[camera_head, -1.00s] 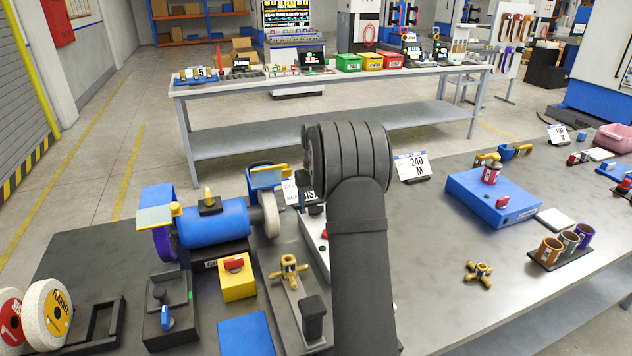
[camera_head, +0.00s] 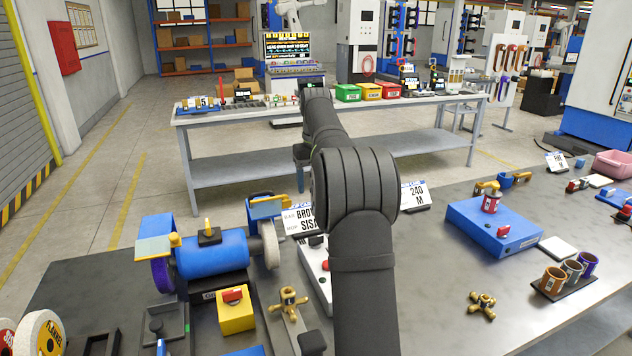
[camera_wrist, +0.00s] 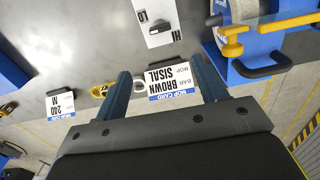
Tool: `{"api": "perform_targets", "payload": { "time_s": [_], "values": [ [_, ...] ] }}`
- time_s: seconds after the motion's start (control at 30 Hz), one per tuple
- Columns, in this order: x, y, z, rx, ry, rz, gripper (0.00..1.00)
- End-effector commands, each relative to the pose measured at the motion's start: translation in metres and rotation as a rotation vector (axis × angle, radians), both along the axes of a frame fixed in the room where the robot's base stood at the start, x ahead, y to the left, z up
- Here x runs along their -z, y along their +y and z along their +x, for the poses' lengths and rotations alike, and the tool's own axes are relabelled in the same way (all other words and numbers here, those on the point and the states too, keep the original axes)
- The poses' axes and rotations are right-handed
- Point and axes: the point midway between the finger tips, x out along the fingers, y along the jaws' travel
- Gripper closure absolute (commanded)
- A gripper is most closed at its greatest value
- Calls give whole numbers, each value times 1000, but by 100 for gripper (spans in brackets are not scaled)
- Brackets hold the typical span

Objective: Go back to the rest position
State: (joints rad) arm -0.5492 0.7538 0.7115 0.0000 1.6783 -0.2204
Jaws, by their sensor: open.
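My gripper (camera_wrist: 166,84) shows in the wrist view with its two dark blue fingers wide apart and nothing held between them. A white card reading "BROWN SISAL" (camera_wrist: 165,78) appears in the gap, beyond the fingers and not gripped. In the head view my dark arm rises from the bottom centre and reaches away over the bench, and I cannot make out the fingers there. The same card (camera_head: 301,219) stands behind the bench tools, partly covered by my arm.
A blue grinder (camera_head: 215,254) and a yellow switch box (camera_head: 236,316) stand left of my arm. To the right are a brass knob (camera_head: 482,302), a blue box (camera_head: 490,228) and several cups (camera_head: 552,281). A rear table (camera_head: 240,119) stands beyond a floor gap.

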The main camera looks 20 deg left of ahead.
Motion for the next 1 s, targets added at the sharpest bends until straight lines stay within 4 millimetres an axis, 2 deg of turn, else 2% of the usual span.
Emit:
{"api": "perform_targets", "payload": {
  "time_s": [0.43,0.57,0.77,1.0],
  "values": [
    [1,0,0,0,0,0,35],
    [8,0,0,0,0,0,35],
    [39,0,0,0,1,-1,35],
    [88,0,0,-1,1,-1,35]
  ]
}}
